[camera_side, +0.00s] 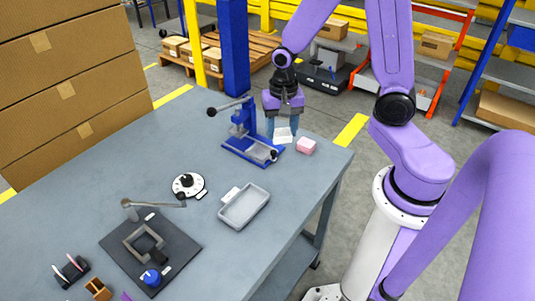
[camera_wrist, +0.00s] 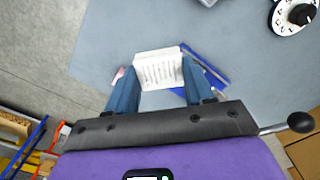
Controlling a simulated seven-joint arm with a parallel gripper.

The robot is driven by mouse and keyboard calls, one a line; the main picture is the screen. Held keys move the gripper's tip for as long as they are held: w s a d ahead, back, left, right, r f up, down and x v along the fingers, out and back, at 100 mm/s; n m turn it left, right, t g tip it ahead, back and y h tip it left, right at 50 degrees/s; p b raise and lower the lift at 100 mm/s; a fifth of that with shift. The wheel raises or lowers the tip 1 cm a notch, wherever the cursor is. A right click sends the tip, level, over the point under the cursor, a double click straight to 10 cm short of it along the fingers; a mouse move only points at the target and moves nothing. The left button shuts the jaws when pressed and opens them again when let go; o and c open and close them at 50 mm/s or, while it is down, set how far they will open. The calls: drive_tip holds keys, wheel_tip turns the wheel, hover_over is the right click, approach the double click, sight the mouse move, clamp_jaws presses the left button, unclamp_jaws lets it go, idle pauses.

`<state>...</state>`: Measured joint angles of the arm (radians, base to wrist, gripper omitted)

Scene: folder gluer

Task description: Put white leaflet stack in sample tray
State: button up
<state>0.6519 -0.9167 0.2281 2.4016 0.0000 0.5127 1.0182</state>
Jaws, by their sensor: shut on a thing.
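The white leaflet stack (camera_wrist: 158,69) is between the two blue fingers of my gripper (camera_wrist: 160,82) in the wrist view, with lines of print on its face. In the side view my gripper (camera_side: 283,128) is shut on the white stack (camera_side: 284,135), near the far right corner of the table. Whether the stack is clear of the table is hard to tell. The sample tray (camera_side: 244,207) is a grey, shallow, empty tray on the table, nearer the side camera, with a small white tag at its left edge.
A blue lever press (camera_side: 245,140) stands just left of my gripper. A pink block (camera_side: 306,146) lies just right of it. A white dial (camera_side: 188,185) and a dark fixture plate (camera_side: 150,250) are left of the tray. The table (camera_side: 215,175) is bare between press and tray.

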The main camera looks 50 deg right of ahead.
drive_tip(key=w+n, duration=0.1)
drive_tip(key=n, duration=0.1)
drive_tip(key=w+a+n, duration=0.1)
drive_tip(key=n, duration=0.1)
drive_tip(key=shift+w+f+n, duration=0.1)
drive_tip(key=shift+f+n, duration=0.1)
drive_tip(key=shift+n, duration=0.2)
drive_tip(key=n, duration=0.1)
drive_tip(key=w+n, duration=0.1)
drive_tip(key=n, duration=0.1)
drive_tip(key=shift+w+a+f+n, duration=0.2)
drive_tip(key=shift+w+a+n, duration=0.05)
drive_tip(key=shift+a+n, duration=0.15)
drive_tip(key=m, duration=1.8)
hover_over(245, 207)
wheel_tip(245, 207, down, 3)
drive_tip(key=shift+f, duration=3.85)
drive_tip(key=shift+f, duration=0.6)
